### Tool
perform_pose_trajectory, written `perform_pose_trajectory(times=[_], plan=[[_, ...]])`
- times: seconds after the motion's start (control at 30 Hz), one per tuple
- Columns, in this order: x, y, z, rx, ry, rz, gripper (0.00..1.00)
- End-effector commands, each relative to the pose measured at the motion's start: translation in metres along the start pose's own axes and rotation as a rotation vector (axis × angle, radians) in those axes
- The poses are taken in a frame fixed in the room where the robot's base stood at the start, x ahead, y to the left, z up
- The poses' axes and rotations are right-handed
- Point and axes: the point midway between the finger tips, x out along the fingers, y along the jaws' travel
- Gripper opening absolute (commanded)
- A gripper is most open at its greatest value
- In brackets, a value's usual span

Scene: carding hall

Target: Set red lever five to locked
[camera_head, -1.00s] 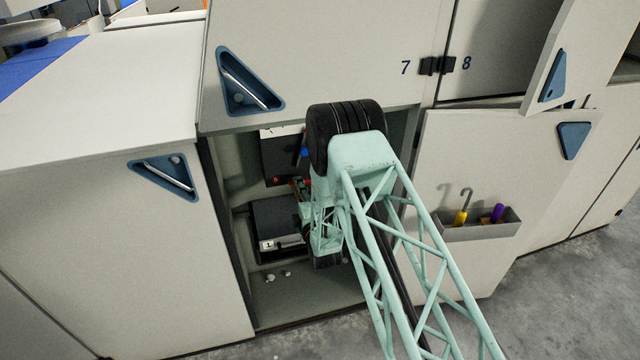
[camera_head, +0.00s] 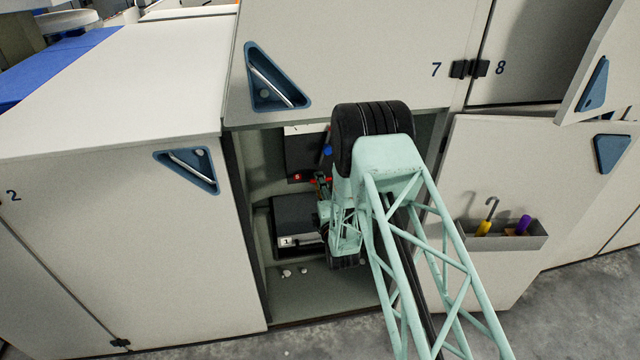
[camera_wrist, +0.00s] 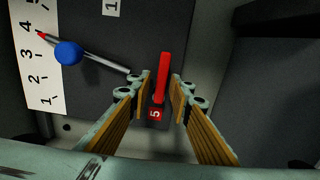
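The red lever (camera_wrist: 163,80) stands in the wrist view beside a red label with a white 5 (camera_wrist: 155,114). My gripper (camera_wrist: 160,88) is open, with one finger on each side of the lever. Dark gaps show between the lever and both fingers, so it looks unheld. In the head view, my gripper (camera_head: 324,190) reaches into the open cabinet compartment (camera_head: 320,295), close to the red label (camera_head: 297,177). My arm hides much of the lever there. No locked marking is readable in either view.
A rod with a blue ball (camera_wrist: 68,53) and red tip lies close left of the fingers, over a white number scale (camera_wrist: 40,80). A black box labelled 1 (camera_head: 297,222) sits lower in the compartment. The open door (camera_head: 520,180) with its tool tray (camera_head: 540,238) is at right.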

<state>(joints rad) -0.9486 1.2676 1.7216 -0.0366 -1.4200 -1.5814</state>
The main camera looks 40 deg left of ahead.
Motion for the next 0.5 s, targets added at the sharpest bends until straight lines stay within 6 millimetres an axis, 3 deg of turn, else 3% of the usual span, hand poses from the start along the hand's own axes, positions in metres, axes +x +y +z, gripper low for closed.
perform_pose_trajectory(times=[0.5], plan=[[-0.0044, -0.0012, 0.0001, 0.001, 0.000, -0.002, 0.23]])
